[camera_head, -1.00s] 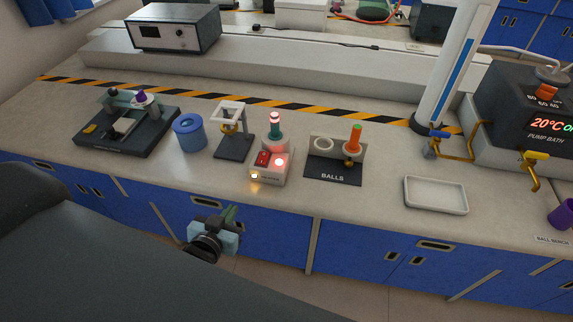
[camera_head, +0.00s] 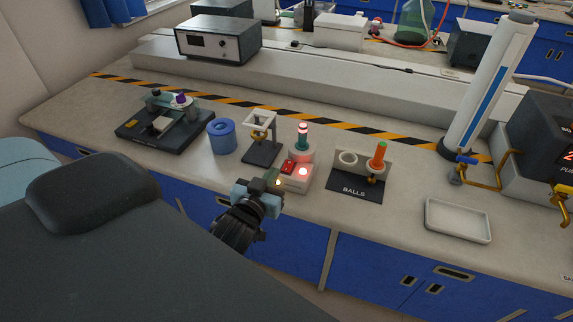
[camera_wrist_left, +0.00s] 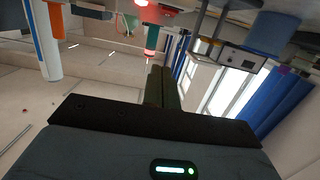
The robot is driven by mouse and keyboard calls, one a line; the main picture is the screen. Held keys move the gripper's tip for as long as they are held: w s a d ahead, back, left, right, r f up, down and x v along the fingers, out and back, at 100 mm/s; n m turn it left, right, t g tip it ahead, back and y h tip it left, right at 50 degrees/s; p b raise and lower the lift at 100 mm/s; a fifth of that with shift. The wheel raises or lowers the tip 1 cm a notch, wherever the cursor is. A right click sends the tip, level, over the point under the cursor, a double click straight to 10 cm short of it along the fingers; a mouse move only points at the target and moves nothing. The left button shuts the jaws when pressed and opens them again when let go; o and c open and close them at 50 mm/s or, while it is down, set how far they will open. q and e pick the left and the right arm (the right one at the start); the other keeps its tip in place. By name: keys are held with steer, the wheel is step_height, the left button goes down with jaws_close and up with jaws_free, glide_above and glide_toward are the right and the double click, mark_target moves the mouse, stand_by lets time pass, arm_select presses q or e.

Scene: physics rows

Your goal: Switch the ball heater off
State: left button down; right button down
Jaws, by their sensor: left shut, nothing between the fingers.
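The ball heater (camera_head: 297,181) is a small white box near the bench's front edge, with a red switch (camera_head: 288,167) and a glowing red lamp. A green-handled piece with a glowing red top (camera_head: 302,136) stands upright in its round seat. My left gripper (camera_head: 272,179) is shut and empty just left of and in front of the heater, partly covering its front left corner. In the left wrist view its fingers (camera_wrist_left: 162,88) are together, and the heater's glowing parts (camera_wrist_left: 153,15) show beyond them at the top. Contact with the switch cannot be told. My right gripper is not in view.
A stand with a brass ring (camera_head: 260,137) is behind the heater to the left, beside a blue pot (camera_head: 222,137). The BALLS rack (camera_head: 355,187) with an orange-handled piece is close on the right. A white tray (camera_head: 458,220) lies further right.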

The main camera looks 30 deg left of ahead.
arm_select(q)
glide_above(286, 170)
steer(key=shift+s+f, duration=0.15)
steer(key=shift+f, duration=0.35)
step_height(286, 170, down, 3)
steer(key=shift+r, duration=0.1)
steer(key=shift+f, duration=0.7)
steer(key=shift+w, duration=0.25)
